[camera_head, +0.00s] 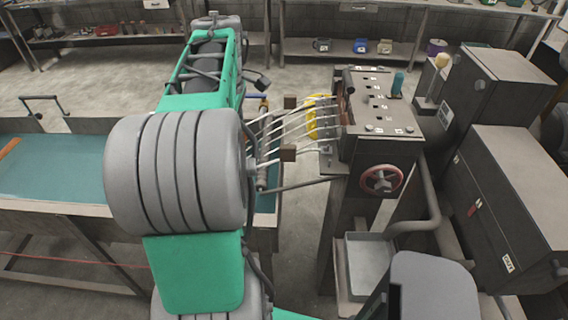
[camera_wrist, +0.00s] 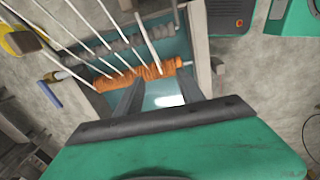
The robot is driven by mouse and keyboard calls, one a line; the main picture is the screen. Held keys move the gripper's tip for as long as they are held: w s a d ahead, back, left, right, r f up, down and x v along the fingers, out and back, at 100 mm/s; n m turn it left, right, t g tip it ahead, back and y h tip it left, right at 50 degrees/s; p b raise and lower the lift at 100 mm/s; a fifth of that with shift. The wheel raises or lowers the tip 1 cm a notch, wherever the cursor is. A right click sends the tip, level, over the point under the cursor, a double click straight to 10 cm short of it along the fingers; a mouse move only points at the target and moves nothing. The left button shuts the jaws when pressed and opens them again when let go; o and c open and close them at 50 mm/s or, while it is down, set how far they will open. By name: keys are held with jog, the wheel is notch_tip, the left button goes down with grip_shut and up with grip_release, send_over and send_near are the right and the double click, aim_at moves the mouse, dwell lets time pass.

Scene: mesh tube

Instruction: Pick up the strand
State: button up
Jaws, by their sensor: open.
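Several pale strands run side by side. In the head view the strands (camera_head: 287,134) stretch from the dark machine leftward to the table edge, partly hidden by my arm. In the wrist view one strand (camera_wrist: 148,42) comes down from the top and its lower end appears between my fingertips. Other strands (camera_wrist: 96,32) lie to its left, crossing a grey coil and an orange coil (camera_wrist: 138,77). My gripper (camera_wrist: 160,78) is open, with one finger on each side of that strand's lower end; I cannot tell whether they touch it. The gripper is hidden in the head view.
The dark machine (camera_head: 376,130) with a red handwheel (camera_head: 381,179) stands right of the strands. A wooden block (camera_head: 288,153) sits beside the strands. The teal-topped table (camera_head: 60,165) lies at left. Grey cabinets (camera_head: 515,190) stand at right.

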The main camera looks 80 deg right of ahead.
send_over(287, 156)
jog(key=d, duration=0.1)
jog(key=f, duration=0.2)
jog(key=b, duration=0.1)
jog(key=shift+w+f+n+y, duration=0.3)
jog(key=shift+f+y, duration=0.1)
notch_tip(287, 156, down, 8)
jog(key=shift+s+r+p, duration=0.1)
jog(key=shift+r+p, duration=0.1)
jog(key=shift+p, duration=0.85)
grip_shut()
